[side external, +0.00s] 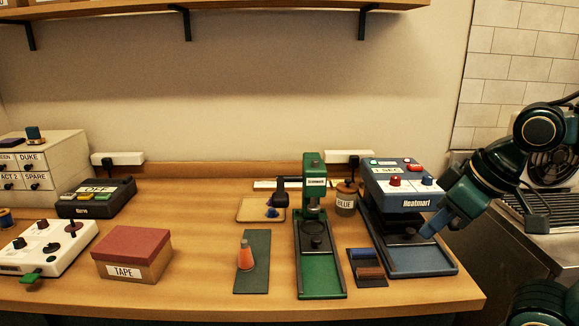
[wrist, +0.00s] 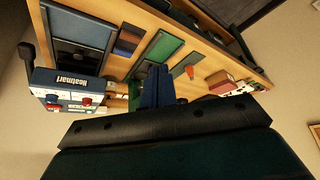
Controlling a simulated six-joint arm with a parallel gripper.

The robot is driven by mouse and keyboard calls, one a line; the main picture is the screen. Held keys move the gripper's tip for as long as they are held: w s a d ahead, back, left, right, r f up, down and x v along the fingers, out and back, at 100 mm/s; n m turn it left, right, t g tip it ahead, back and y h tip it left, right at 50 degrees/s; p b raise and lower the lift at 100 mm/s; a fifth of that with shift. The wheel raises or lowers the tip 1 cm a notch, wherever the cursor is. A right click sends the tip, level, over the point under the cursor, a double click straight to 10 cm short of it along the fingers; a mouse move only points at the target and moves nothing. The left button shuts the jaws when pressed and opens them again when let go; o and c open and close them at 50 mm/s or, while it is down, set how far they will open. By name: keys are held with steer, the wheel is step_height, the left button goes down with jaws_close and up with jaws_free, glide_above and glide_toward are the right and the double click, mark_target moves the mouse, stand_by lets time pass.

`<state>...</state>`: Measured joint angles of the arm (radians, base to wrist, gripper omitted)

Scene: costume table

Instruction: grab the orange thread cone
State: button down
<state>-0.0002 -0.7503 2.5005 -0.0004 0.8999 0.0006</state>
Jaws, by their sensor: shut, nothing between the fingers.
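The orange thread cone (side external: 246,258) stands upright on a dark green mat (side external: 260,238) near the front middle of the table. In the wrist view it shows small, as an orange spot (wrist: 190,72) just right of my fingers. My gripper (side external: 430,229) is at the right, above the base of the blue Heatmart press, well apart from the cone. Its blue fingers (wrist: 158,74) are together and empty in the wrist view.
The green hand press (side external: 320,272) and a tray of dark and brown blocks (side external: 367,267) stand between my gripper and the cone. The blue Heatmart press (side external: 402,190) is close beside my gripper. A TAPE box (side external: 133,254) is left of the cone, with bare table between.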

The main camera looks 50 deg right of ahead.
steer(key=c, duration=2.1)
jaws_free()
steer(key=o, duration=1)
steer(key=shift+o, duration=0.2)
steer(key=w+a+f, duration=0.2)
steer(key=w, duration=0.8)
steer(key=w+a+f, duration=0.2)
steer(key=w+f, duration=0.3)
steer(key=w+a+f, duration=0.2)
steer(key=w+f, duration=0.4)
steer(key=w+a+f, duration=0.3)
steer(key=w+f, duration=0.2)
steer(key=f, duration=0.1)
steer(key=shift+w+f, duration=0.2)
steer(key=shift+w, duration=0.15)
